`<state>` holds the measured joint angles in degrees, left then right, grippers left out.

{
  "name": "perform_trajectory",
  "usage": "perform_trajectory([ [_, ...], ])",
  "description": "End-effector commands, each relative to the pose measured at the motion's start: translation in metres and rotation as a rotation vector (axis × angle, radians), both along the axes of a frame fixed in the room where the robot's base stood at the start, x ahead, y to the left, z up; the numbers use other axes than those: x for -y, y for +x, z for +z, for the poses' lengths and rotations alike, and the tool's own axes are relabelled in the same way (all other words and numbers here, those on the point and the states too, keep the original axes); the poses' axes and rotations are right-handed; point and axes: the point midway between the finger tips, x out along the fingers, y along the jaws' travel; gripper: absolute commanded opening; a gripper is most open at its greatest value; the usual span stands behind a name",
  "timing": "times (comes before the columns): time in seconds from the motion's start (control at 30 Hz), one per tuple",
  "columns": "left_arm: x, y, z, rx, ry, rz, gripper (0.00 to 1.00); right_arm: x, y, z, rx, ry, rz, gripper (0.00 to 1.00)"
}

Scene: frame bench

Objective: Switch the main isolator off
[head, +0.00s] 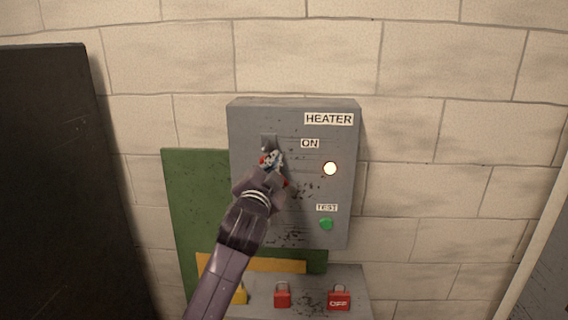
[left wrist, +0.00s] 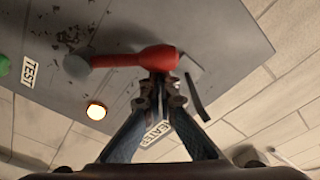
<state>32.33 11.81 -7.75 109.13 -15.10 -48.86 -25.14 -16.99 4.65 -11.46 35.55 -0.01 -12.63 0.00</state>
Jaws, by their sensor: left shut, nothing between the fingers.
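The grey HEATER box (head: 300,225) is on the block wall. Its red isolator lever (left wrist: 125,59) shows best in the left wrist view. The lever's thick rounded end is at my fingertips, and its thin end meets a grey round boss (left wrist: 76,66). In the head view my arm hides most of the lever, with small red bits showing near the ON label (head: 310,143). My left gripper (head: 271,158) is shut and empty, its tips (left wrist: 160,88) right at the thick red end; I cannot tell whether they touch. My right gripper is out of view.
A lit lamp (head: 330,169) and a green TEST button (head: 326,224) are on the box's right side. Below, a grey ledge (head: 350,277) bears red padlocks (head: 282,296) and a yellow one (head: 240,295). A green board (head: 190,190) is behind. A dark panel (head: 60,180) stands left.

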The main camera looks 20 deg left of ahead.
Motion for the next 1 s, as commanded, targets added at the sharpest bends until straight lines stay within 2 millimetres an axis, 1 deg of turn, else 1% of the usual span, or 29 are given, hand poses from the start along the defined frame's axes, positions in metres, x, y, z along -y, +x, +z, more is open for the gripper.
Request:
perform_trajectory([
  [0.03,-0.004,-0.001,-0.006,0.01,-0.047,0.001,0.0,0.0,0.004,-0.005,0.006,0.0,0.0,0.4],
  [0.17,-0.014,-0.004,-0.012,0.045,-0.165,0.001,0.0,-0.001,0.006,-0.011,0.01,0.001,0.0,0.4],
  [0.5,-0.035,-0.01,-0.034,0.133,-0.474,0.001,0.0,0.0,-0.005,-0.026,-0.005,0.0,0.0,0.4],
  [0.8,-0.046,-0.014,-0.052,0.199,-0.698,0.002,0.0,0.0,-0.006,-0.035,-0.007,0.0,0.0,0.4],
  [1.0,-0.049,-0.014,-0.061,0.227,-0.794,0.002,0.0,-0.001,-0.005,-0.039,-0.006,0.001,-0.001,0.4],
])
